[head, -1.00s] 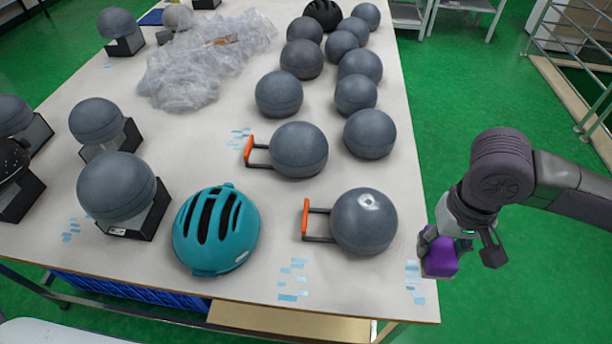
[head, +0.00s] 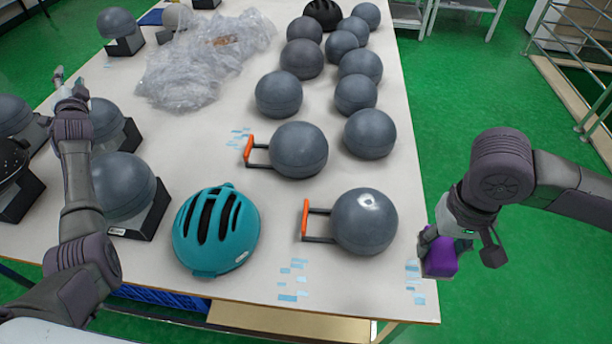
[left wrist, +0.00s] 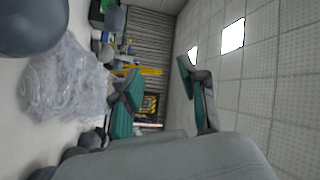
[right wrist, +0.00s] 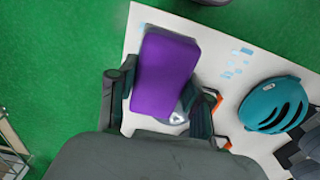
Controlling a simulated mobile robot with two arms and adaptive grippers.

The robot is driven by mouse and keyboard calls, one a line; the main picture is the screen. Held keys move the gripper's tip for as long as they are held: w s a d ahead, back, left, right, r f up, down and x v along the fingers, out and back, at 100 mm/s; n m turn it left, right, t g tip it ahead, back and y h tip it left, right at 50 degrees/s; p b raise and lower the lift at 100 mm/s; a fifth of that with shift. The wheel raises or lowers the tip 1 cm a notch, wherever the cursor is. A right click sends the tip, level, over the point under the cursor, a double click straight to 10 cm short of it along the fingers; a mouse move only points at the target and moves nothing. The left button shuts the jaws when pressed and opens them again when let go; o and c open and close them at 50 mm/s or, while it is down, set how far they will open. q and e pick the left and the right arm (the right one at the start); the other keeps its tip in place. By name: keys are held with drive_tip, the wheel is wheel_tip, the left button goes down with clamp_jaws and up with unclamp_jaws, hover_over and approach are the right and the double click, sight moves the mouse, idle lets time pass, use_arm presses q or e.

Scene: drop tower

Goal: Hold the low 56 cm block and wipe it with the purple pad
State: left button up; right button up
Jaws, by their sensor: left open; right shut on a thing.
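The purple pad (head: 441,260) is held by my right gripper (head: 436,245), just off the table's right front corner; the right wrist view shows the pad (right wrist: 165,78) between the fingers. A grey rounded block (head: 364,221) with a bright shiny spot and an orange handle (head: 305,219) lies near the front right. A similar handled block (head: 299,150) lies behind it. I cannot read sizes, so I cannot tell which is the 56 cm block. My left gripper (head: 59,77) is open and empty above the table's left side; its spread fingers show in the left wrist view (left wrist: 165,92).
A teal helmet (head: 216,230) sits at the front middle, left of the handled blocks. Several plain grey blocks (head: 279,94) fill the back right. Blocks on dark stands (head: 124,188) line the left. Clear plastic wrap (head: 190,70) lies at the back.

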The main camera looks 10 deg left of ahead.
use_arm(q)
drive_tip(key=w+d+r+t+h, duration=0.1)
drive_tip(key=w+d+h, duration=0.3)
drive_tip(key=d, duration=0.7)
drive_tip(key=w+d+r+m+t+h, duration=0.1)
drive_tip(key=w+d, duration=0.5)
drive_tip(key=d, duration=0.4)
drive_tip(key=w+d+r+h, duration=0.1)
drive_tip(key=w+d+h, duration=0.3)
drive_tip(key=d, duration=0.7)
drive_tip(key=n+g+h, duration=0.2)
drive_tip(key=n+g, duration=0.4)
drive_tip(key=g, duration=1.3)
approach(305, 212)
drive_tip(key=f, duration=0.6)
drive_tip(key=s+f, duration=0.1)
drive_tip(key=f, duration=0.2)
drive_tip(key=shift+s+a+f, duration=0.1)
